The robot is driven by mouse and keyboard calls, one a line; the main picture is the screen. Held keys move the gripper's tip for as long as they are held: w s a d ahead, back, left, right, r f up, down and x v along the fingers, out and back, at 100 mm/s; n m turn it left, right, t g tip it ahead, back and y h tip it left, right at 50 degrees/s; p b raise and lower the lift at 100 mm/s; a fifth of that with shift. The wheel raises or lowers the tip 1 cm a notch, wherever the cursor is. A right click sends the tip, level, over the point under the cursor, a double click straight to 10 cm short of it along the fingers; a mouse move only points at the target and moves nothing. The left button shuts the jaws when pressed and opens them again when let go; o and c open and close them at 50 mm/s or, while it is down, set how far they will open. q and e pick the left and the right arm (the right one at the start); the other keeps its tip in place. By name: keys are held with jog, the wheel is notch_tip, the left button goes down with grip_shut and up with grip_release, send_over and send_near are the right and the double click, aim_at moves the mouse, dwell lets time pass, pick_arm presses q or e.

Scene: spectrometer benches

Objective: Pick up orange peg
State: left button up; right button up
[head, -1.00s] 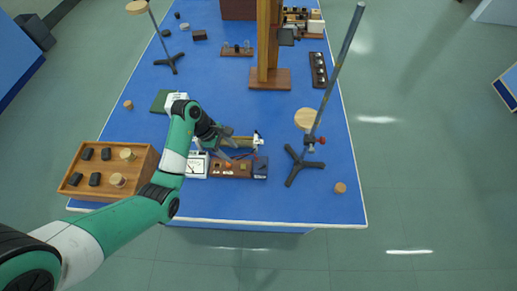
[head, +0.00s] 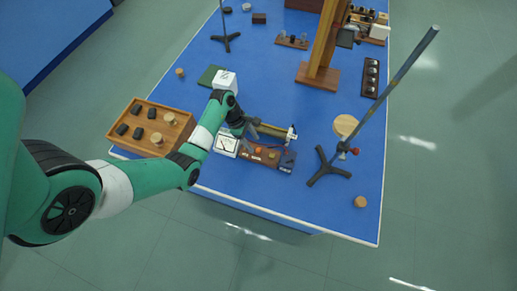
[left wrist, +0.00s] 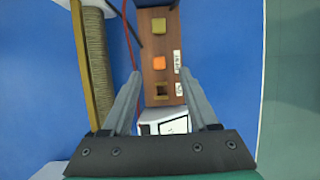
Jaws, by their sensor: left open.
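The orange peg (left wrist: 159,62) stands in a wooden block (left wrist: 150,46), between a yellow peg (left wrist: 159,25) and an empty square hole (left wrist: 162,90) in the left wrist view. In the head view the orange peg (head: 258,151) shows on the block near the bench's front edge. My left gripper (left wrist: 160,74) is open, with nothing between its fingers. Its fingertips lie on either side of the peg's line in the wrist view; their height above the block is hard to tell. In the head view my left gripper (head: 252,130) is just behind the block. My right gripper is not in view.
A white meter (head: 227,145) adjoins the block's left end. A coil on a wooden frame (left wrist: 93,60) and a red wire run alongside. A tripod stand (head: 328,168) with a slanted rod is to the right. A wooden tray (head: 180,120) sits at left.

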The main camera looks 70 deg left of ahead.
aim_at(258, 149)
pick_arm(q)
jog(key=b+x, duration=0.2)
jog(key=x, duration=0.3)
jog(key=shift+w, duration=0.1)
jog(key=shift+c, duration=0.3)
grip_shut()
